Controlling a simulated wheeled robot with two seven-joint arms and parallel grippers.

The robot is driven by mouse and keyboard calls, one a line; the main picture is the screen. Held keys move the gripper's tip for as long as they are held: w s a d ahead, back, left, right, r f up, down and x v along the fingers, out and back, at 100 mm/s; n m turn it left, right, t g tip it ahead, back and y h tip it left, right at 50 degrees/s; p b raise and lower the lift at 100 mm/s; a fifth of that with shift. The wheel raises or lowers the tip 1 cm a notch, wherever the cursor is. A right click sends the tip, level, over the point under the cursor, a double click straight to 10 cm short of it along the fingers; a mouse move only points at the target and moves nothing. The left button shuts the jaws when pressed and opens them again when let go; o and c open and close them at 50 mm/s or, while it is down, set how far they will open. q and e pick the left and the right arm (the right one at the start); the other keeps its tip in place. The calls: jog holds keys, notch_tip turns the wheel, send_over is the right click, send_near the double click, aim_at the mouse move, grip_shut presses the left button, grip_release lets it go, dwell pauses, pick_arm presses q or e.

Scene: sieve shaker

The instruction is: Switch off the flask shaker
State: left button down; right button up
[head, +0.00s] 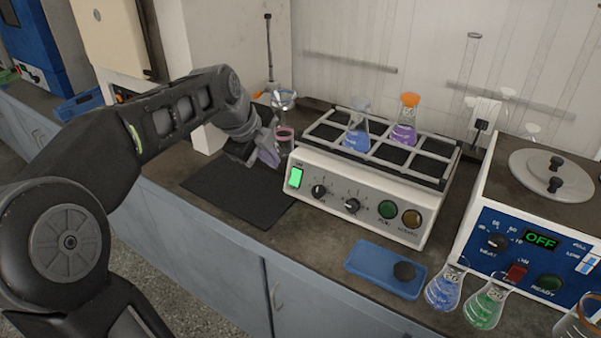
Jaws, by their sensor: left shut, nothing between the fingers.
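The flask shaker (331,206) is a cream box with a slatted rack (330,131) on top. The rack carries a flask of blue liquid (357,138) and an orange-stoppered flask of purple liquid (404,133). A green lit rocker switch (296,177) is at the left end of its front panel. Two black knobs, a green lamp and an amber lamp are to the right of it. My left gripper (270,157) is shut and empty, up and to the left of the switch. I cannot tell whether it touches the shaker. My right gripper is not in view.
A black mat (236,193) lies left of the shaker. A glass vessel with pink liquid (285,138) stands behind my gripper. A blue tray (371,268) lies in front. A blue-panelled device (526,262) showing OFF stands right, with blue and green flasks (486,306) before it.

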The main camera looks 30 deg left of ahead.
pick_arm(q)
jog(key=p, duration=0.1)
send_near(294, 184)
jog(key=x, duration=0.5)
jog(key=shift+w+f, duration=0.1)
jog(key=shift+f, duration=0.1)
jog(key=shift+w+f, duration=0.3)
jog(key=shift+w, duration=0.1)
jog(key=f+b, duration=0.1)
jog(key=b, duration=0.2)
jog(key=shift+f+t, duration=0.15)
jog(key=shift+t, duration=0.15)
jog(key=shift+r, duration=0.4)
